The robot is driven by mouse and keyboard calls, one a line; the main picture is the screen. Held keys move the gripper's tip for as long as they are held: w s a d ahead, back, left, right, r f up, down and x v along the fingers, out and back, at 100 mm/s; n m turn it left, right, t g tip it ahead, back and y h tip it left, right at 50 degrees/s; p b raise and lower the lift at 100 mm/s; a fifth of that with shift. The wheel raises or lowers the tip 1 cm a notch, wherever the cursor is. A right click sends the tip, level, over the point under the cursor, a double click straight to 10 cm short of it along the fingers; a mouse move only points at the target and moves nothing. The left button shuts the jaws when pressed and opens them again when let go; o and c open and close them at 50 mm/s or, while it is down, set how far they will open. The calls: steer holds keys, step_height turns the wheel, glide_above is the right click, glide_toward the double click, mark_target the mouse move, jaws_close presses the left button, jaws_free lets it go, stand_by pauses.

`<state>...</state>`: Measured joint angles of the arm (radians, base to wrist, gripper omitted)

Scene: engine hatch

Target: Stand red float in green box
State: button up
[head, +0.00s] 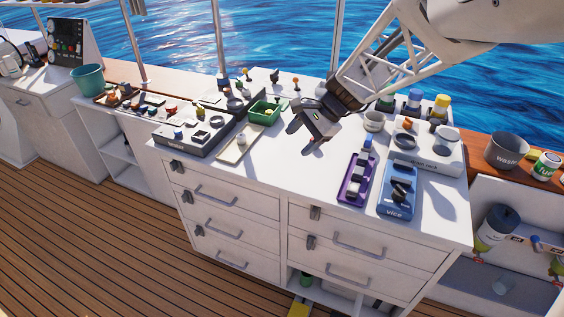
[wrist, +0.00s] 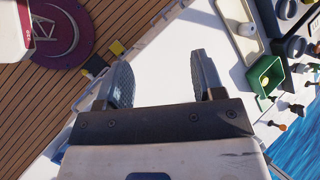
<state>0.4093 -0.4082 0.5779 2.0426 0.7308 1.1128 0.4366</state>
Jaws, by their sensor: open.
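The green box (head: 254,119) is a small open tray on the white worktop, left of my gripper; it also shows at the right of the wrist view (wrist: 255,84). A small yellowish patch shows inside it. A small upright piece with an orange-red top (head: 296,80), which looks like the red float, stands behind and right of the box. A matching orange-red piece (wrist: 282,127) shows in the wrist view. My gripper (head: 303,139) is open and empty above the worktop, in front and right of the box; its two fingers (wrist: 160,72) are apart with nothing between them.
A beige tray (head: 229,154) and a grey parts unit (head: 183,141) lie left. A purple tray (head: 351,192), a blue vice (head: 397,204) and a white rack (head: 424,158) stand right. Several small upright pieces stand behind the box. The worktop's front middle is clear.

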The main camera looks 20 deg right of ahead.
steer(key=s+a+r+n+h, duration=0.2)
steer(key=s+a+n, duration=0.1)
steer(key=s, duration=0.3)
steer(key=s+a+r+n+h, duration=0.1)
steer(key=s+a+n+h, duration=0.1)
steer(key=s+n, duration=0.4)
steer(key=s+a+r+n+h, duration=0.2)
steer(key=s+a+n+h, duration=0.1)
steer(key=s, duration=0.5)
steer(key=shift+a+r+n, duration=0.3)
steer(key=shift+a+n, duration=0.45)
steer(key=shift+n, duration=0.25)
steer(key=shift+o, duration=0.6)
steer(key=shift+w, duration=0.1)
